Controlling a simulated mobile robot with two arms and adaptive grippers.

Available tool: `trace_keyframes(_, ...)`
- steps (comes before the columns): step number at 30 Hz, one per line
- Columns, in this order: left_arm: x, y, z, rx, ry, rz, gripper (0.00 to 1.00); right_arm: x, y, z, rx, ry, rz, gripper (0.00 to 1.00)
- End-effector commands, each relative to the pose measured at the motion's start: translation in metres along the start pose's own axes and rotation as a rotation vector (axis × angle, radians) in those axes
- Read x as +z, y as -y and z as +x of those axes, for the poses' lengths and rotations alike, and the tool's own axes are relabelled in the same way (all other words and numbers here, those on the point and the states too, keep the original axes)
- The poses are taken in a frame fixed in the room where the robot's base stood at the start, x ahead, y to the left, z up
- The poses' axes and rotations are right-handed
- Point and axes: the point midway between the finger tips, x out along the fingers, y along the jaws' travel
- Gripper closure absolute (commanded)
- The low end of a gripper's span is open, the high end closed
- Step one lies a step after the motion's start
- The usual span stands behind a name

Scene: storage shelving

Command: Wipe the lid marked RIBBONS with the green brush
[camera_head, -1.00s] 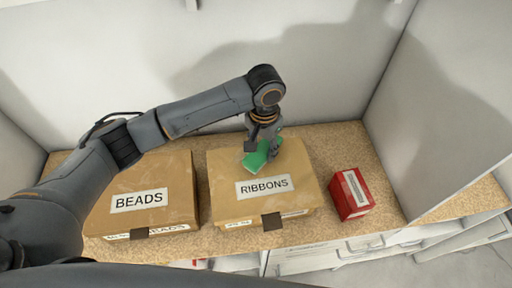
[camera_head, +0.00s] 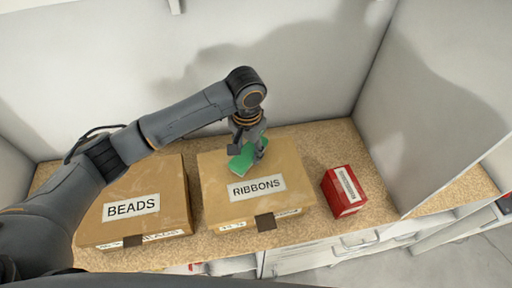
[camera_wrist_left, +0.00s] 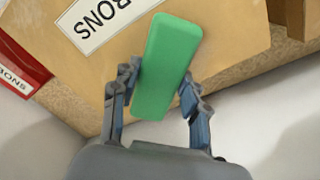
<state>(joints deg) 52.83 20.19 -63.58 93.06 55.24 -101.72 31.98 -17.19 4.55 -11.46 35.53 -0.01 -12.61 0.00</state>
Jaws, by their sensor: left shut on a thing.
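The box with the lid marked RIBBONS (camera_head: 221,205) stands in the middle of the shelf in the head view; its lid also fills much of the left wrist view (camera_wrist_left: 232,60). The green brush (camera_head: 238,164) is a flat green block over the back part of that lid, behind the label. My left gripper (camera_head: 248,150) is shut on it from above. In the left wrist view the brush (camera_wrist_left: 166,62) sits between the two fingers of the gripper (camera_wrist_left: 158,100). Whether the brush's underside touches the lid is hidden. My right gripper is not in view.
A box marked BEADS (camera_head: 165,190) stands to the left with a gap between. A small red box (camera_head: 341,192) stands to the right. White walls close the back and right. The shelf's speckled surface (camera_head: 305,150) is bare behind the red box.

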Motion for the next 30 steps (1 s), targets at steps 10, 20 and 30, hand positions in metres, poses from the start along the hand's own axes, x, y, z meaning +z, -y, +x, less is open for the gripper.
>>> trace_keyframes(10,0.015,0.013,0.001,0.0,0.0,-0.001,0.81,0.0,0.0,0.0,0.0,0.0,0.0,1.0)
trace_keyframes(20,0.03,0.026,0.003,0.0,0.0,0.0,0.81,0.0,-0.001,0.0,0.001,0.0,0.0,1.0)
trace_keyframes(30,0.049,0.043,0.003,-0.001,0.003,-0.002,0.81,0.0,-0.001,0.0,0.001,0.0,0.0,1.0)
